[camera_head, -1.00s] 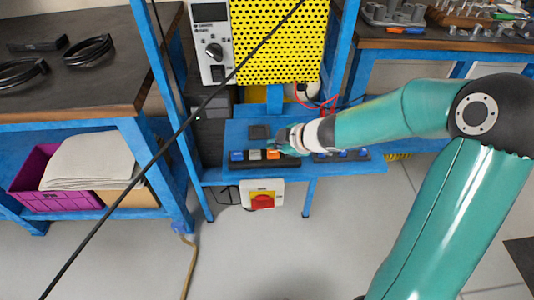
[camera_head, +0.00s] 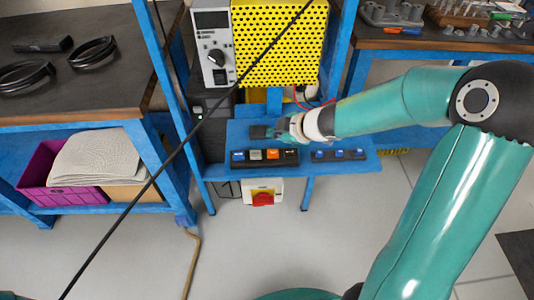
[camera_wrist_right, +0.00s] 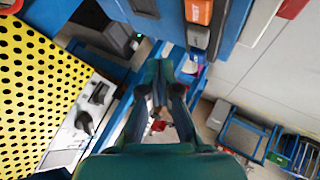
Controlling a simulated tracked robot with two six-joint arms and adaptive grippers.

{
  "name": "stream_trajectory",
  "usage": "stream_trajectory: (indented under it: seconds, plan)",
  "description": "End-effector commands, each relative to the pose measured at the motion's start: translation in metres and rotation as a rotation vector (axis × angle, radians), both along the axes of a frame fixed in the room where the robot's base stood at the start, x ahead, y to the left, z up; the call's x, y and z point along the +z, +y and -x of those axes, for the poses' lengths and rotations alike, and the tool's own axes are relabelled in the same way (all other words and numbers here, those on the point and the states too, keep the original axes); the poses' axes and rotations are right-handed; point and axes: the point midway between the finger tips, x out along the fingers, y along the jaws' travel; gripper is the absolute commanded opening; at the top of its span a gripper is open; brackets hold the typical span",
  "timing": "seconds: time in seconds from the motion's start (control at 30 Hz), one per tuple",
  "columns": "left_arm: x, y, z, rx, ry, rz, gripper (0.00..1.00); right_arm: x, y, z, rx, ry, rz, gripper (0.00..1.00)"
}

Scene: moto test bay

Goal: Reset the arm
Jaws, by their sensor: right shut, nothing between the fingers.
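My right arm reaches in from the right in the head view. Its gripper (camera_head: 275,133) is above the blue shelf (camera_head: 237,133), just behind the row of buttons, and seems clear of them. In the right wrist view the gripper's fingers (camera_wrist_right: 160,72) are together with nothing between them. The button strip (camera_head: 264,162) carries blue, white and orange buttons. The orange button (camera_head: 273,154) also shows at the top of the wrist view (camera_wrist_right: 198,11), beside the fingers. My left gripper is not in view.
A yellow perforated panel (camera_head: 285,40) and a grey control box with a knob (camera_head: 213,55) stand behind the shelf. A second button strip (camera_head: 340,155) lies to the right. A red-and-yellow switch (camera_head: 263,198) hangs below. A black cable (camera_head: 130,207) crosses the view. The floor in front is open.

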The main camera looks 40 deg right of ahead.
Motion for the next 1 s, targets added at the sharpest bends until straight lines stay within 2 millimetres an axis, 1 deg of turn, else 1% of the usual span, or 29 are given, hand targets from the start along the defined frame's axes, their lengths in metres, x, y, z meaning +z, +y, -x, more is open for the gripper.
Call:
stream_trajectory:
  seconds: [0.47, 0.57, 0.67, 0.77, 0.8, 0.87, 0.9, 0.97, 1.0]
  plan:
    - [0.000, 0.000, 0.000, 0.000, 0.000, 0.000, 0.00, 0.000, 0.000, 0.000, 0.001, 0.001, 0.000, 0.00]
    - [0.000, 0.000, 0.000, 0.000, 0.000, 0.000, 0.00, -0.005, 0.007, 0.000, 0.002, 0.012, -0.020, 0.00]
    - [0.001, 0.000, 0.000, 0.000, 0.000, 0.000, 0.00, -0.022, 0.027, 0.002, 0.001, 0.054, -0.084, 0.00]
    - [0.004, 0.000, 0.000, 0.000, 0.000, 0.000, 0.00, -0.053, 0.066, 0.007, -0.014, 0.138, -0.205, 0.00]
    - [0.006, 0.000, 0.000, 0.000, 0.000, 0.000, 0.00, -0.069, 0.084, 0.013, -0.038, 0.191, -0.270, 0.00]
    - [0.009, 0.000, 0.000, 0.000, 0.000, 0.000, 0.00, -0.095, 0.112, 0.025, -0.105, 0.283, -0.377, 0.00]
    - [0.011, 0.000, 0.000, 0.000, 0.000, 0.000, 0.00, -0.112, 0.126, 0.035, -0.161, 0.345, -0.440, 0.00]
    - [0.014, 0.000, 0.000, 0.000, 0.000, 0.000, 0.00, -0.135, 0.146, 0.051, -0.255, 0.434, -0.521, 0.00]
    - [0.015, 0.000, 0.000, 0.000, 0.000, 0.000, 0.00, -0.150, 0.157, 0.063, -0.323, 0.497, -0.564, 0.00]
